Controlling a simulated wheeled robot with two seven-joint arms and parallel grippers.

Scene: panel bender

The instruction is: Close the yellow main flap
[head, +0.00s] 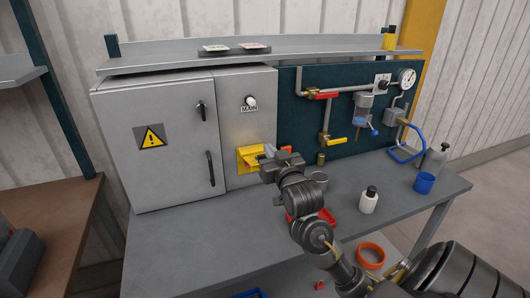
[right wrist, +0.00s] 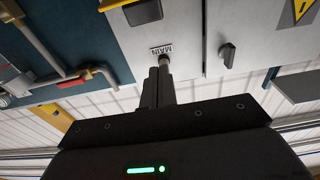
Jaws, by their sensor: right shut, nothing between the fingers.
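The yellow main flap (head: 248,155) is low on the grey cabinet's narrow right panel, below the MAIN label. A yellow edge (right wrist: 112,4) shows at the top of the right wrist view, cut off by the frame. My right gripper (head: 268,152) is in front of the yellow part's right side and hides some of it. I cannot tell whether they touch or how far the flap stands open. In the right wrist view the fingers (right wrist: 158,88) are shut and empty, pointing toward the panel. My left gripper is not in view.
A pale knob (head: 251,101) sits above the MAIN label. Pipes with a red valve handle (head: 327,95) and a yellow one (head: 336,141) are to the right. A white bottle (head: 369,200) and a blue cup (head: 424,182) stand on the bench. The bench's left front is clear.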

